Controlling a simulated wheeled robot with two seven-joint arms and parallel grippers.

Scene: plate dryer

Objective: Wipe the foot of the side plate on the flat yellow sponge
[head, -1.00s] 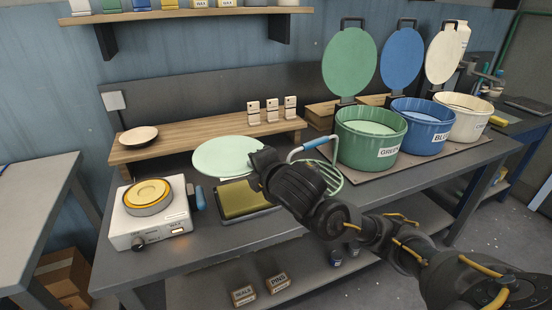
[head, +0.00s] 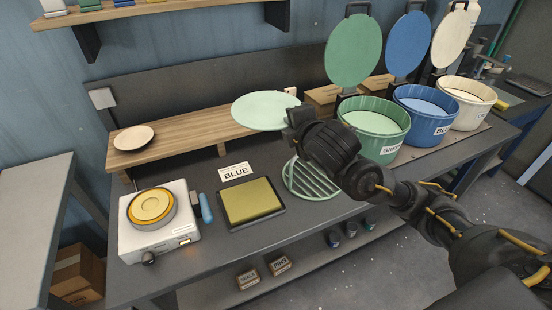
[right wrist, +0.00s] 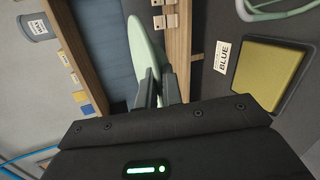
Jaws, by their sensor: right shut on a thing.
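My right gripper (head: 294,118) is shut on the edge of a pale green plate (head: 262,110). The plate is held in the air, in front of the wooden shelf, behind and above the sponge and apart from it. In the right wrist view the plate (right wrist: 145,45) shows nearly edge-on between the two fingers (right wrist: 162,90). The flat yellow sponge (head: 252,201) lies in a dark tray on the bench; it also shows at the right of the right wrist view (right wrist: 268,73). The plate's underside is hidden in the head view. My left gripper is out of view.
A white hot plate (head: 160,232) stands left of the sponge, a blue-handled tool (head: 206,208) between them. A BLUE card (head: 235,172) lies behind the sponge. A green rack (head: 313,182) and green bin (head: 372,130) stand right. A small cream plate (head: 134,138) rests on the shelf.

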